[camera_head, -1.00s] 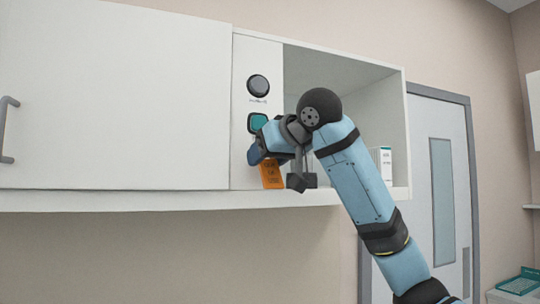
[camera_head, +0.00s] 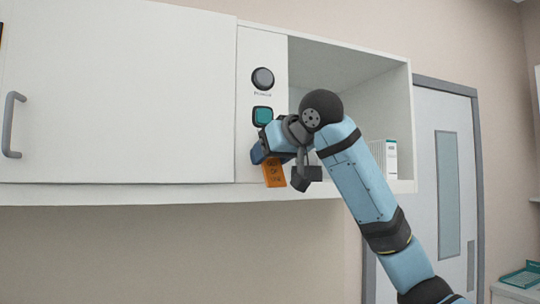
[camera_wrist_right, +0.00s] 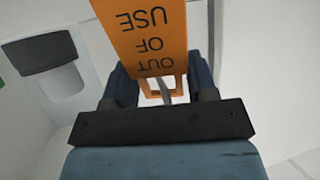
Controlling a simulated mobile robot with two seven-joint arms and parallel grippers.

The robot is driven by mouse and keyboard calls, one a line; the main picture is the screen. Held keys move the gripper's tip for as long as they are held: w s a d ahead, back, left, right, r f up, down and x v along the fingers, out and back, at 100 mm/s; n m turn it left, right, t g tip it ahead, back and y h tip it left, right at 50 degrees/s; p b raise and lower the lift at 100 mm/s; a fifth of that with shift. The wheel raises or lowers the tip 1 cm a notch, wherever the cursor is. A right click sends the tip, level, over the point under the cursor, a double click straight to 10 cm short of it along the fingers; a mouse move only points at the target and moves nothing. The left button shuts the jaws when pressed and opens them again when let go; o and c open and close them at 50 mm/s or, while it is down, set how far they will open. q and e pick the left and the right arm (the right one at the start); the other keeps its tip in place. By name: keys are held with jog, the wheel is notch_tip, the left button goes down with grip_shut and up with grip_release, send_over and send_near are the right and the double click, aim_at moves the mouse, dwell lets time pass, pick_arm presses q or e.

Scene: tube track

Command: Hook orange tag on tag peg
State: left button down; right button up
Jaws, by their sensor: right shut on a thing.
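The orange tag (camera_head: 274,173) hangs tilted below my right gripper in the head view, in front of the cabinet's narrow white panel near its lower edge. In the right wrist view the tag (camera_wrist_right: 155,30) reads OUT OF USE upside down. My right gripper (camera_wrist_right: 160,88) is shut on the tag's framed end, one blue finger on each side. A thin grey bar shows in the tag's opening; I cannot tell whether it passes through. The tag peg cannot be made out in the head view, where the gripper (camera_head: 262,148) covers that part of the panel. My left gripper is out of view.
A round black knob (camera_head: 262,79) and a teal square button (camera_head: 262,115) sit on the panel above the gripper. An open compartment (camera_head: 340,75) lies to the right, with a white box (camera_head: 391,160) inside. A closed cabinet door (camera_head: 120,95) is left.

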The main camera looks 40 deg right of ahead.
jog(key=o, duration=0.8)
jog(key=shift+a, duration=0.1)
jog(key=shift+o, duration=0.9)
jog(key=shift+a+r, duration=0.1)
jog(key=shift+a, duration=0.1)
jog(key=shift+d, duration=0.1)
jog(key=shift+s+d+r, duration=0.1)
jog(key=shift+s, duration=0.05)
